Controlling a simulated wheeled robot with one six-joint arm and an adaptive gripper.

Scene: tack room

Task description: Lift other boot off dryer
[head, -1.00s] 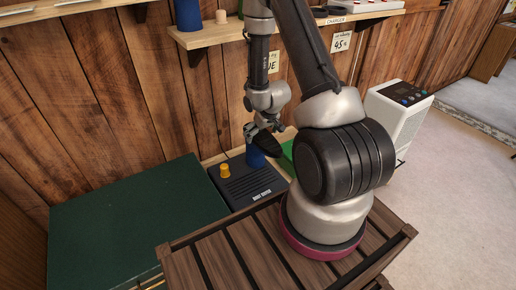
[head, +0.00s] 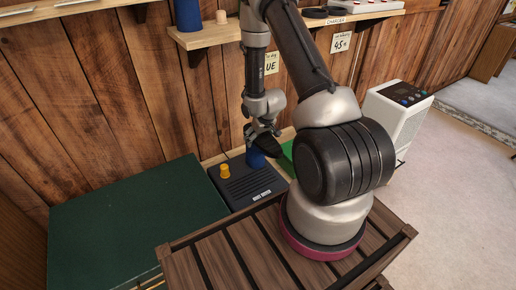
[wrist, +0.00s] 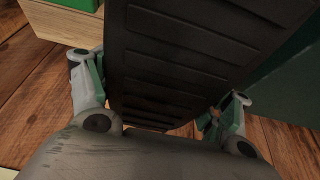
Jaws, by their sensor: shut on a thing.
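The boot dryer (head: 245,187) is a dark box with slots and a white label, standing by the wall. A bare yellow peg (head: 225,171) sticks up from its left side. A blue boot (head: 255,159) stands shaft-down at its back right, its black sole (head: 267,144) uppermost. My gripper (head: 264,133) is above it, shut on the boot. In the wrist view the dark ribbed sole (wrist: 190,50) fills the middle, with a finger of my gripper (wrist: 160,118) on either side. The boot's lower end is partly hidden, and I cannot tell whether it is clear of its peg.
A large dark green chest (head: 130,220) stands left of the dryer. A bright green box (head: 287,150) is close on the right, partly behind my arm. A wall shelf (head: 215,34) hangs above. A white unit (head: 396,120) stands right, with open floor beyond.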

